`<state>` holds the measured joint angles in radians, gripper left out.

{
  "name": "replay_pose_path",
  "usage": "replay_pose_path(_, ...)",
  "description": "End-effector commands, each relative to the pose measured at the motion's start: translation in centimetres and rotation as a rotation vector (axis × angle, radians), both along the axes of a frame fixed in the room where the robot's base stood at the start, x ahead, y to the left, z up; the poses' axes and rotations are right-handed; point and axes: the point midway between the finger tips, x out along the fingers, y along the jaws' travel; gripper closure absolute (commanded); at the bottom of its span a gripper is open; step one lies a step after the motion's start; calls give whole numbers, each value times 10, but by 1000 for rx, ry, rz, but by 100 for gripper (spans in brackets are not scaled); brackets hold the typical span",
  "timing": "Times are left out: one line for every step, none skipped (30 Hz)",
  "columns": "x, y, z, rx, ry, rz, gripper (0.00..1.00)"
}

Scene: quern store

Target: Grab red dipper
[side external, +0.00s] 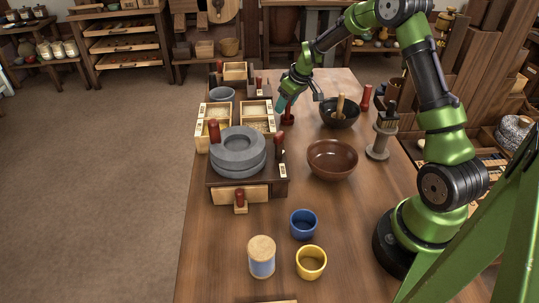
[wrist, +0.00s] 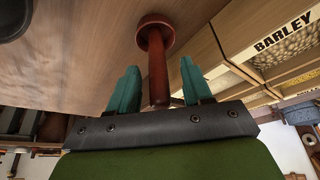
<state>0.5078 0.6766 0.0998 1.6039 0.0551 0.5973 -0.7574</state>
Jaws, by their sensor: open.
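The red dipper (side external: 288,117) stands on the table beside the box row, right at my gripper (side external: 283,104) in the side external view. In the wrist view the dipper (wrist: 157,62) shows as a dark red handle with a wider round end. Its handle lies between the two teal fingers of my gripper (wrist: 160,84). The fingers are apart, with a gap on each side of the handle. My gripper partly hides the dipper in the side external view.
Grain boxes (side external: 222,113) stand left of the dipper; a BARLEY label (wrist: 284,34) shows close by. A black bowl (side external: 354,117) stands right of it, and a brown bowl (side external: 332,172) nearer. The grey quern (side external: 238,165) sits at left. Free table lies toward the front.

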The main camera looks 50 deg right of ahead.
Motion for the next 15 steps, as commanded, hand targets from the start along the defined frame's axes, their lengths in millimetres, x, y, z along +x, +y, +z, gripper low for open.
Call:
replay_pose_path(1,0,-1,0,0,0,50)
replay_pose_path(1,0,-1,0,0,0,50)
replay_pose_path(1,0,-1,-1,-1,0,50)
replay_pose_path(1,0,-1,-1,-1,0,50)
replay_pose_path(1,0,-1,0,-1,0,50)
replay_pose_path(1,0,-1,0,0,0,50)
replay_pose_path(0,0,-1,0,0,0,54)
replay_pose_path(0,0,-1,0,0,0,58)
replay_pose_path(0,0,-1,0,0,0,64)
replay_pose_path(0,0,-1,0,0,0,69)
replay_pose_path(0,0,-1,0,0,0,73)
replay_pose_path(0,0,-1,0,0,0,80)
replay_pose_path(0,0,-1,0,0,0,84)
replay_pose_path(0,0,-1,0,0,0,89)
replay_pose_path(0,0,-1,0,0,0,95)
